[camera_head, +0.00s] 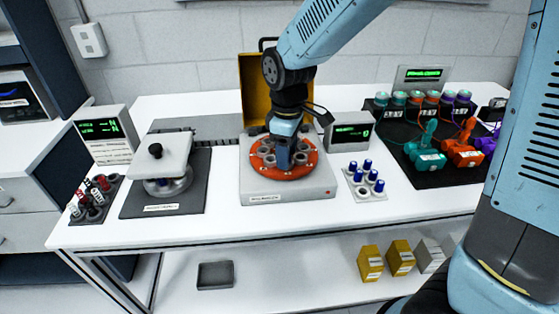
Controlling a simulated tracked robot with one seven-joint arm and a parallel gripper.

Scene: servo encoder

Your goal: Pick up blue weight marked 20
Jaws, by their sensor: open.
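My gripper (291,163) points down over the orange rotor (262,161) of a white bench machine in the middle of the table. Its fingers are small and partly hidden by the wrist; it counts as open, and I see nothing held. Several small blue pieces (367,164) stand in a white rack (374,196) to the right of my gripper. No number 20 is readable on them, so I cannot tell whether one is the weight. The rotor has several grey-ringed holes; what lies under my gripper is hidden.
A balance-like device (160,150) stands left on a dark mat, beside a holder of red and dark pieces (92,196). A yellow lid (254,92) rises behind my gripper. Coloured devices (425,158) fill the right mat. Yellow boxes (400,257) stand on the shelf below.

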